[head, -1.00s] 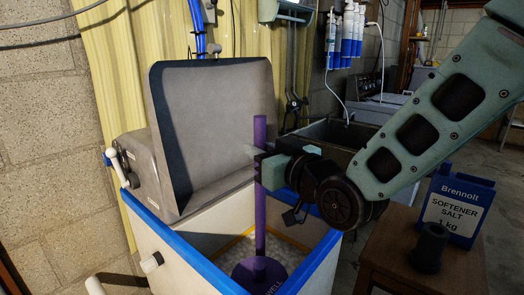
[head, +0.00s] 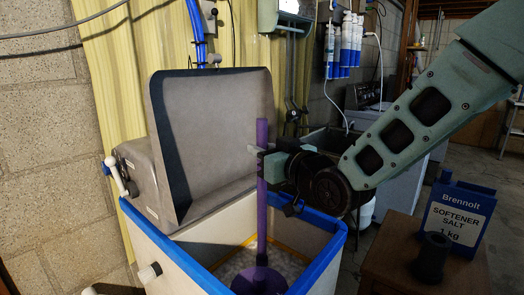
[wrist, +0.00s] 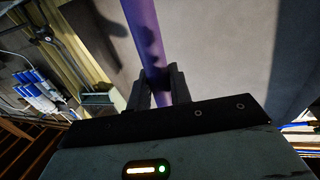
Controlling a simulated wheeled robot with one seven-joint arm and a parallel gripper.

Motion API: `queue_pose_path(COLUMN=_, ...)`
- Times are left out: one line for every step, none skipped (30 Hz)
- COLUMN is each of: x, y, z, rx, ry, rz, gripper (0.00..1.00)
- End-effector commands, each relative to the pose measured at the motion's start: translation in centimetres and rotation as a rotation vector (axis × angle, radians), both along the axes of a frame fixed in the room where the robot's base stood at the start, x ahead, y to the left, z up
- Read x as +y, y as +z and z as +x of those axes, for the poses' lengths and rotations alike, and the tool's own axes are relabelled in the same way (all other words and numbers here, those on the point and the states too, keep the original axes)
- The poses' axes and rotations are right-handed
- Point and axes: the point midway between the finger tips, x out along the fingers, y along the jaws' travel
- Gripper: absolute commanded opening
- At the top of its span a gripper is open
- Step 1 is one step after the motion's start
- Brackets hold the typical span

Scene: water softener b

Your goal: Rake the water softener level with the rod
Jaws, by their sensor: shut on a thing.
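The purple rod (head: 262,205) stands nearly upright inside the open water softener (head: 180,262), a pale tank with a blue rim. A wider purple piece (head: 262,281) is at the rod's foot, partly cut off by the frame's bottom. My gripper (head: 263,164) is shut on the rod's upper part, above the rim. In the wrist view, the two dark fingers hold the rod (wrist: 152,45) between them. White salt (head: 238,264) shows behind the rod's foot inside a yellow line; the near part of the salt is hidden by the tank's front rim.
The grey lid (head: 218,130) stands open behind the tank. A blue salt box (head: 456,218) and a dark cylinder (head: 432,257) stand on a brown wooden table (head: 395,262) at the right. A sink and blue-white filters are behind.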

Motion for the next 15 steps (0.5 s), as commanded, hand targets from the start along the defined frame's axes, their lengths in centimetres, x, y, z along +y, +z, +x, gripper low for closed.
queue_pose_path(x=-0.3, y=0.0, z=-0.2, rx=-0.002, ry=-0.001, rz=0.000, gripper=0.00)
queue_pose_path(x=-0.5, y=0.0, z=-0.3, rx=-0.002, ry=-0.002, rz=0.000, gripper=0.00)
queue_pose_path(x=-0.9, y=0.0, z=-0.6, rx=-0.002, ry=-0.002, rz=0.001, gripper=0.00)
queue_pose_path(x=-1.1, y=0.0, z=-0.8, rx=-0.001, ry=-0.002, rz=0.001, gripper=0.00)
queue_pose_path(x=-1.3, y=0.0, z=-1.0, rx=-0.002, ry=-0.002, rz=0.000, gripper=0.00)
queue_pose_path(x=-1.6, y=0.0, z=-1.2, rx=-0.002, ry=-0.002, rz=0.000, gripper=0.00)
queue_pose_path(x=-1.8, y=-0.1, z=-1.4, rx=-0.002, ry=-0.001, rz=-0.001, gripper=0.00)
queue_pose_path(x=-2.0, y=-0.1, z=-1.6, rx=-0.002, ry=-0.001, rz=-0.001, gripper=0.00)
queue_pose_path(x=-2.3, y=0.0, z=-1.8, rx=-0.003, ry=-0.001, rz=0.000, gripper=0.00)
queue_pose_path(x=-2.6, y=0.0, z=-2.0, rx=-0.003, ry=-0.001, rz=0.001, gripper=0.00)
queue_pose_path(x=-2.8, y=0.0, z=-2.1, rx=-0.002, ry=-0.002, rz=0.000, gripper=0.00)
queue_pose_path(x=-3.1, y=0.0, z=-2.4, rx=-0.002, ry=-0.002, rz=0.000, gripper=0.00)
queue_pose_path(x=-3.4, y=0.0, z=-2.5, rx=-0.003, ry=-0.002, rz=0.001, gripper=0.00)
queue_pose_path(x=-3.6, y=0.0, z=-2.7, rx=-0.004, ry=-0.002, rz=0.000, gripper=0.00)
queue_pose_path(x=-3.9, y=0.0, z=-3.0, rx=-0.003, ry=-0.001, rz=0.000, gripper=0.00)
